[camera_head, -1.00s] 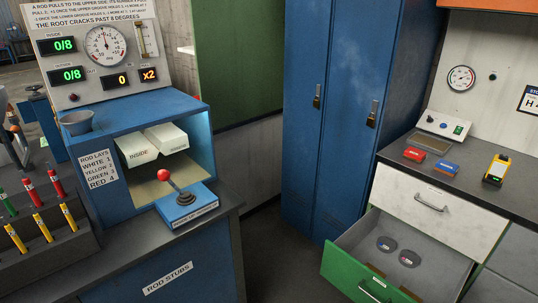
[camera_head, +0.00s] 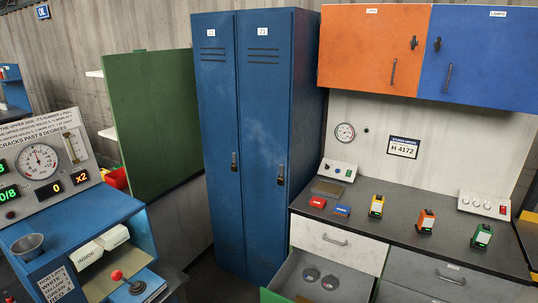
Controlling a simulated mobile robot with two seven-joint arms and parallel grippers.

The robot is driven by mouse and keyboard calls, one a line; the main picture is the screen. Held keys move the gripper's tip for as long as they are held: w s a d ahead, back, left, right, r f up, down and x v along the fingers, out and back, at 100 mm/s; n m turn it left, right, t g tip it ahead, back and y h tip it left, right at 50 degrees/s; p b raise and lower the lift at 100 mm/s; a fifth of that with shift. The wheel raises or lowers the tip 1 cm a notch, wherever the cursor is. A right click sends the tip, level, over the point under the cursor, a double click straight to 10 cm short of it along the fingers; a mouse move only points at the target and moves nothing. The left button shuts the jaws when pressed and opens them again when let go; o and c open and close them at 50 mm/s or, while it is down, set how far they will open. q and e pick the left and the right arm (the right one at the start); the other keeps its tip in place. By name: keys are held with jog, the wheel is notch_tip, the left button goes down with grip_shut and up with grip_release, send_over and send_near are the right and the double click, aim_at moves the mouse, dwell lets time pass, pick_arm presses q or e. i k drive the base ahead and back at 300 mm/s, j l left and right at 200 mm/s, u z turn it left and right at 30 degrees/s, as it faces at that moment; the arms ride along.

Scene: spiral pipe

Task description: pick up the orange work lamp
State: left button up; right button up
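The orange work lamp (camera_head: 425,221) stands upright on the dark counter at the right, a small orange block with a dark base and a pale greenish patch on its face. Neither of my grippers is in view.
Below the counter (camera_head: 398,232) a drawer (camera_head: 347,290) stands open with two round discs inside. Red (camera_head: 317,202) and blue (camera_head: 342,211) items and a control box (camera_head: 338,170) lie left of the lamps. Orange (camera_head: 372,45) and blue (camera_head: 480,55) cabinets hang above.

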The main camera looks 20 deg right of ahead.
aim_at(425, 222)
jog(key=z, duration=1.75)
jog(key=i+l+u, duration=0.1)
jog(key=u, duration=0.35)
jog(key=i+l+u, duration=0.2)
jog(key=u, duration=0.25)
jog(key=i+l+u, duration=0.15)
jog(key=u, duration=0.3)
jog(key=i+l+u, duration=0.1)
jog(key=l, duration=0.25)
jog(key=i+l+u, duration=0.15)
jog(key=l, duration=0.25)
jog(key=l+u, duration=0.1)
jog(key=l, duration=0.25)
